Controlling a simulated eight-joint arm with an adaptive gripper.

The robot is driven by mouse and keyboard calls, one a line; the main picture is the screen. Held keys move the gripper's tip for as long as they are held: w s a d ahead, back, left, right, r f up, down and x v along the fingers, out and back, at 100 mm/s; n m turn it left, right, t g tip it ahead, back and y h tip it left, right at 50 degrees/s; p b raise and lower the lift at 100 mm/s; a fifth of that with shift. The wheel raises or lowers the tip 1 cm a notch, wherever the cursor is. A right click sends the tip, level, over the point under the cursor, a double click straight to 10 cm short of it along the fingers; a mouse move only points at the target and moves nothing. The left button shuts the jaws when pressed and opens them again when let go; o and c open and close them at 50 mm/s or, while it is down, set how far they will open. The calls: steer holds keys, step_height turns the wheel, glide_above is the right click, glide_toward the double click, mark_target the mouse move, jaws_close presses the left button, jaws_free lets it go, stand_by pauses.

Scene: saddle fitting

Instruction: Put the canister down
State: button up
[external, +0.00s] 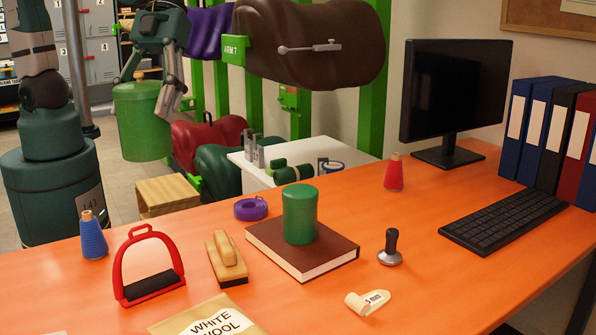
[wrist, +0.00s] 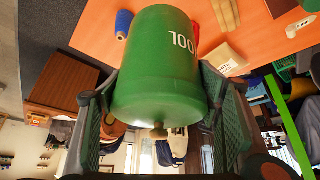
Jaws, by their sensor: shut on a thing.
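A large green canister (external: 143,122) hangs in my gripper (external: 158,88) at the upper left of the external view, off the desk's far left side. A smaller dark green cylinder (external: 300,214) stands upright on a brown book (external: 335,248) on the orange desk (external: 420,290).
A blue thread cone (external: 93,238), red stirrup (external: 150,270), brush (external: 226,258), purple tape roll (external: 251,208), tamper (external: 390,248) and red cone (external: 394,173) stand on the desk. A white side table (external: 335,186) and wooden box (external: 167,194) are behind it. The desk's front right is clear.

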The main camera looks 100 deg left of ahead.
mark_target(135, 159)
steer(key=s, duration=0.1)
steer(key=s+m, duration=0.1)
steer(key=s, duration=0.1)
steer(key=shift+d+g, duration=0.4)
steer(key=shift+f, duration=0.2)
steer(key=shift+w+f, duration=0.1)
steer(key=shift+f, duration=5.2)
steer(key=shift+f, duration=0.1)
steer(key=shift+f+b, duration=0.95)
steer(key=shift+f, duration=1.85)
step_height(135, 159, down, 4)
steer(key=shift+f+b, duration=0.1)
steer(key=shift+b, duration=0.55)
